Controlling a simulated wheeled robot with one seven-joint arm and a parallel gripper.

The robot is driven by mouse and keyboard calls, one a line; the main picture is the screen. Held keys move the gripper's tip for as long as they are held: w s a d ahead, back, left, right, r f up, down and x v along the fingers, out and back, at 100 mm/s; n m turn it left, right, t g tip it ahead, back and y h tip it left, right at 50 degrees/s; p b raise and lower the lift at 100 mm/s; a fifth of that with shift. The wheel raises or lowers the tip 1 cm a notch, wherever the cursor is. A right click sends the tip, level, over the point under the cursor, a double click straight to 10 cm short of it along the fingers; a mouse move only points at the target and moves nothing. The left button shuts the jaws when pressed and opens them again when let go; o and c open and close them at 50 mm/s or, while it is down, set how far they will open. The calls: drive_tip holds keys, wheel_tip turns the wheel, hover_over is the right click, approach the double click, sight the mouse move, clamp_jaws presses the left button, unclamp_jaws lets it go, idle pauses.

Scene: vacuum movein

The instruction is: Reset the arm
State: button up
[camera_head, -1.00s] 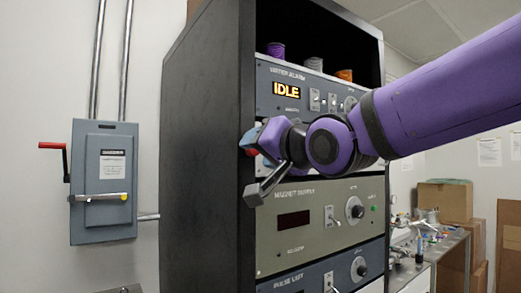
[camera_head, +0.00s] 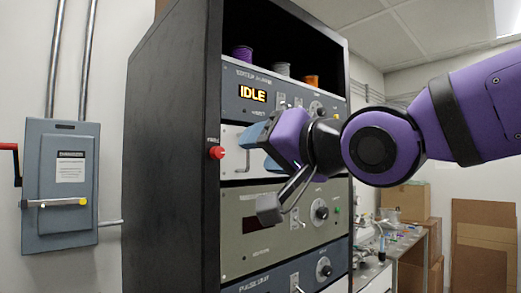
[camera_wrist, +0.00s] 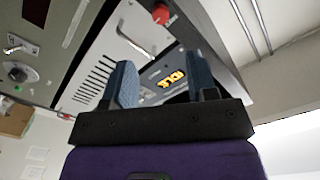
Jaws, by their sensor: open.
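My purple arm reaches in from the right in the head view. My gripper (camera_head: 262,180) hangs in front of the rack's panels, apart from the red button as seen there. In the wrist view its two blue-grey fingers (camera_wrist: 163,85) stand apart with nothing between them. The orange IDLE display (camera_head: 252,93) glows on the upper panel, and it also shows beyond the fingers in the wrist view (camera_wrist: 171,79). Part of the white panel (camera_head: 235,150) and the magnet supply panel (camera_head: 235,240) is hidden behind my gripper.
The black rack (camera_head: 170,150) stands close, with a red button (camera_head: 217,153) on its front edge. Spools (camera_head: 243,53) sit on its top shelf. A grey switch box (camera_head: 60,180) is on the left wall. A cluttered bench (camera_head: 385,245) and cardboard boxes (camera_head: 405,205) are at the back right.

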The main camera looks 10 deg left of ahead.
drive_tip(key=shift+d, duration=0.1)
drive_tip(key=w+d+f+m+h, duration=0.1)
drive_tip(key=d+f+h, duration=0.45)
drive_tip(key=d, duration=0.55)
drive_tip(key=d+f+m+h, duration=0.1)
drive_tip(key=d+f+h, duration=0.4)
drive_tip(key=d, duration=0.6)
drive_tip(key=s+d+f+m+g+h, duration=0.1)
drive_tip(key=s+d+f+g+h, duration=0.2)
drive_tip(key=s+d+f, duration=0.9)
drive_tip(key=d+f+g, duration=0.1)
drive_tip(key=g, duration=0.2)
drive_tip(key=shift+s+d+g, duration=0.25)
drive_tip(key=shift+s+g, duration=0.05)
